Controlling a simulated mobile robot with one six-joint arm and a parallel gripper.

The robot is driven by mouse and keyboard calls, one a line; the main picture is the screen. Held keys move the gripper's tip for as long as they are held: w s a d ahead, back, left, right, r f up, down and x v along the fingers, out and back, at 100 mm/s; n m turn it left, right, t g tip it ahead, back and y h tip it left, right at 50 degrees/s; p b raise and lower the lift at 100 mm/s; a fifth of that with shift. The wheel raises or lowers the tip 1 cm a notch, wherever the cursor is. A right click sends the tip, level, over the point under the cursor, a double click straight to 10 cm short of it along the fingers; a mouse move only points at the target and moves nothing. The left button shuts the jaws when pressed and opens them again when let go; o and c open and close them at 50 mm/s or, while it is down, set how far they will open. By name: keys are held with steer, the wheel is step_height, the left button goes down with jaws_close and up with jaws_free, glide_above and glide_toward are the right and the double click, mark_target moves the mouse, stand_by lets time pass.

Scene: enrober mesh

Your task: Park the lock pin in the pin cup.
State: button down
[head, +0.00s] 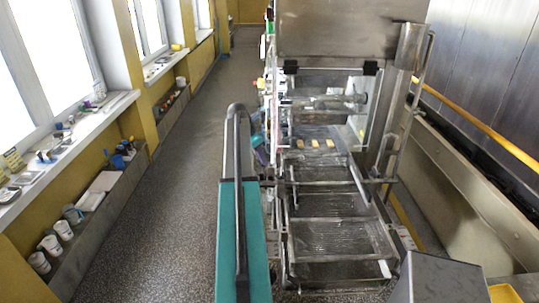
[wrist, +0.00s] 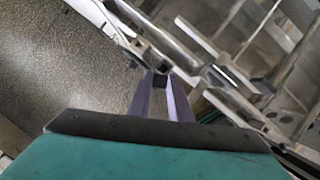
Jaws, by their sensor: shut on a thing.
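In the wrist view my gripper (wrist: 160,82) has two purple fingers with their tips close together. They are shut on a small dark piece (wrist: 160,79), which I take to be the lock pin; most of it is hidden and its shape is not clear. It is beside the metal frame bars of the machine, and I cannot tell whether it touches them. In the head view my gripper (head: 261,156) is partly visible beyond my teal arm, at the machine's left side. The pin is too small to make out there. I cannot pick out the pin cup in either view.
The steel enrober (head: 335,205) with mesh decks and rails stands right of my arm. Small tan pieces (head: 315,143) lie on its upper mesh. A window sill (head: 60,150) and a ledge with cups and boxes line the left wall. The speckled floor (head: 165,200) between is clear.

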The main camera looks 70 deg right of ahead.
steer(key=s+d, duration=0.1)
steer(key=s, duration=0.2)
steer(key=shift+d+r, duration=0.2)
steer(key=shift+d, duration=0.2)
steer(key=shift+p, duration=0.4)
steer(key=shift+f+b, duration=0.9)
steer(key=shift+f, duration=2.15)
steer(key=shift+f, duration=0.65)
steer(key=c, duration=1.5)
jaws_free()
steer(key=shift+c, duration=0.2)
steer(key=shift+r, duration=0.15)
